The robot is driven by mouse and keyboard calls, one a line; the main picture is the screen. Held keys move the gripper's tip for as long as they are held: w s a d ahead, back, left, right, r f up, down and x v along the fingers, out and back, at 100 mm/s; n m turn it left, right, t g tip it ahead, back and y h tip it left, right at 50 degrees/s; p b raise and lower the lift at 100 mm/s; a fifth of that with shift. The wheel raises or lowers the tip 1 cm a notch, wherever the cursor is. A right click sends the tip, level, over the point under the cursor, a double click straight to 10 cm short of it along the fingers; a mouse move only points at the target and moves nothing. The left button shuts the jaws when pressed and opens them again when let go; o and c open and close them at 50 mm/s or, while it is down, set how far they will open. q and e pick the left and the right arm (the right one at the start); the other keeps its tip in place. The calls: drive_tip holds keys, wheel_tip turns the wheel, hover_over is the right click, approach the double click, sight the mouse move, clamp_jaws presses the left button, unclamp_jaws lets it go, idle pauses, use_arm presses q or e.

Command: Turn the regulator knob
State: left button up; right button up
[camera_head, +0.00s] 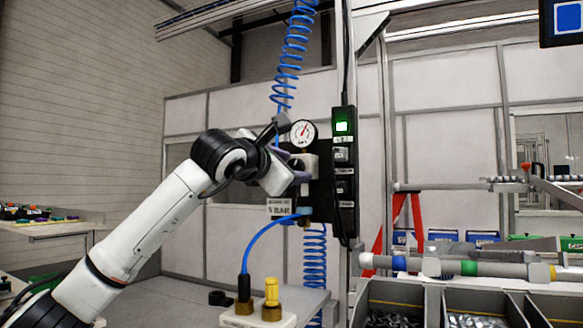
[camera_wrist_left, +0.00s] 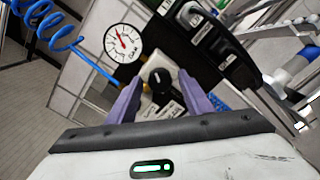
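The regulator knob (camera_wrist_left: 156,77) is black and round. In the left wrist view it shows between the two purple fingers of my left gripper (camera_wrist_left: 160,80). The fingers are open, with a gap visible on each side of the knob; I cannot tell how deep they reach along it. In the head view my left gripper (camera_head: 290,172) is at the regulator and hides most of the knob. The white pressure gauge (camera_head: 303,133) with a red needle is just above, and shows in the left wrist view (camera_wrist_left: 123,42). My right gripper is in neither view.
A "5 BAR" label (camera_head: 279,207) is below the regulator. A black switch box with a green light (camera_head: 343,122) stands close on the right. Blue coiled hoses (camera_head: 293,50) hang above and below. Bins of metal parts (camera_head: 395,318) are at lower right.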

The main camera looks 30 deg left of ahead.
use_arm(q)
drive_tip(key=shift+s, duration=0.1)
drive_tip(key=shift+s, duration=0.35)
drive_tip(key=s+b, duration=0.3)
drive_tip(key=s, duration=0.6)
drive_tip(key=shift+s+d, duration=0.2)
drive_tip(key=shift+d, duration=0.1)
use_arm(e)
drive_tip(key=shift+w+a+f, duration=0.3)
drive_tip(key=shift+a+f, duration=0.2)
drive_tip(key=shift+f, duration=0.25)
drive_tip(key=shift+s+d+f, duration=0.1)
